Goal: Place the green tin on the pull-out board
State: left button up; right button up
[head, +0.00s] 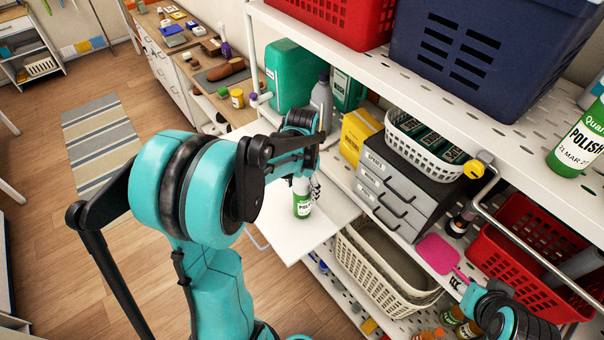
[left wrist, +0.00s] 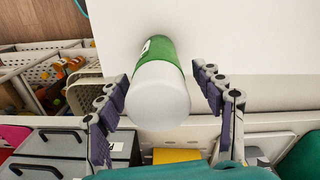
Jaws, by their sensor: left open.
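The green tin (head: 302,203), with a white top and a "POLISH" label, stands upright on the white pull-out board (head: 335,211). In the left wrist view the tin (left wrist: 160,85) is seen from above its white end, with the board (left wrist: 245,35) behind it. My left gripper (head: 307,180) is at the tin's upper part. Its fingers (left wrist: 160,92) are open, one on each side of the tin, with visible gaps. The arm hides part of the tin's top in the head view. My right arm (head: 505,318) shows at the lower right; its finger state is unclear.
A grey drawer unit (head: 393,193) and a yellow box (head: 357,134) stand behind the board. A cream basket (head: 385,270) is on the shelf below. Another green polish tin (head: 578,145) stands on the upper shelf. The board's front area is clear.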

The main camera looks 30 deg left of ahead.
pick_arm(q)
notch_tip(320, 180, up, 9)
jog(key=shift+s+r, duration=0.1)
jog(key=shift+s+d+r, duration=0.15)
jog(key=shift+d+r, duration=0.1)
jog(key=s+d+n+t, duration=0.2)
jog(key=s+d+t, duration=0.5)
jog(key=s+d, duration=0.3)
jog(key=shift+s, duration=0.4)
jog(key=shift+d, duration=0.15)
